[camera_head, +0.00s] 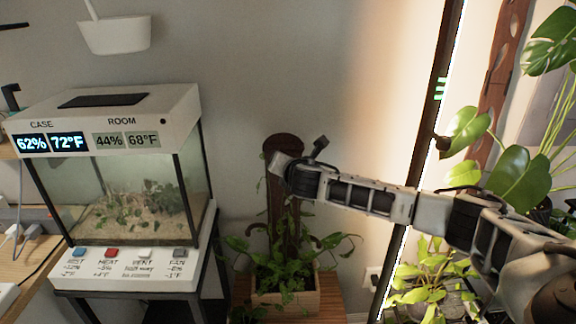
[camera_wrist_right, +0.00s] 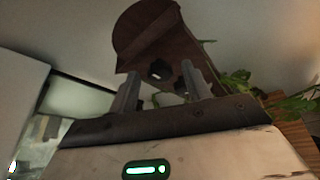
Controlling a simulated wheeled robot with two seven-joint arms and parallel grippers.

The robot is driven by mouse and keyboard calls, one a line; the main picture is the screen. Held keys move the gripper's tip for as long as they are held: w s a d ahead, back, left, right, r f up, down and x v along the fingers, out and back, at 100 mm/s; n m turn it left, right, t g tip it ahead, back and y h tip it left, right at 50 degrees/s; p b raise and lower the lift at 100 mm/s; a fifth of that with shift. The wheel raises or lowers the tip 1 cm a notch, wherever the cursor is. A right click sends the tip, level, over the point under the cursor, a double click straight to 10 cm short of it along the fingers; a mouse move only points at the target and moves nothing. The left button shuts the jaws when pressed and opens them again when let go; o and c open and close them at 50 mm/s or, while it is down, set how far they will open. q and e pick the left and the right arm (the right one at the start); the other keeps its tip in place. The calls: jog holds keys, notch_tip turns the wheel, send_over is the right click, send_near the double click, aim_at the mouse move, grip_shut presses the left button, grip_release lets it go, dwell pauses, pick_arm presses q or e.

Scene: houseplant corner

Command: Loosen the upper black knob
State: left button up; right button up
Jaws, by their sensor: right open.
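A dark brown upright board (camera_head: 284,144) with a rounded top stands behind a planter against the wall; it also shows in the wrist view (camera_wrist_right: 148,28). Two black knobs show on it in the wrist view: the upper knob (camera_wrist_right: 158,70) and a lower one (camera_wrist_right: 181,88), partly covered by a finger. In the head view my right arm hides both. My right gripper (camera_wrist_right: 160,72) is open and empty. The upper knob appears between its fingers, with gaps on both sides; I cannot tell the depth. My left gripper is out of view.
A glass terrarium case (camera_head: 120,170) with a white lid stands at left. A wooden planter (camera_head: 284,303) with leafy plants sits below the board. A dark pole (camera_head: 428,120) and large-leaved plants (camera_head: 520,175) stand at right. The wall area above my arm is clear.

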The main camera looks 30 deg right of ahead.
jog(key=b+v, duration=0.1)
jog(key=v, duration=1.5)
jog(key=shift+a+f, duration=0.1)
jog(key=s+a+f+m+g+y, duration=0.1)
jog(key=s+a+f+m+y, duration=0.2)
jog(key=a+f, duration=0.45)
jog(key=s+a+f+m+g+y, duration=0.1)
jog(key=a+f+m+y, duration=0.3)
jog(key=a+f, duration=0.4)
jog(key=s+a+f+m+g, duration=0.1)
jog(key=s+a+f+m, duration=0.2)
jog(key=s+f+m, duration=1.2)
jog(key=shift+s+m, duration=0.3)
jog(key=shift+m, duration=0.4)
jog(key=shift+a+r, duration=0.1)
jog(key=shift+a, duration=0.1)
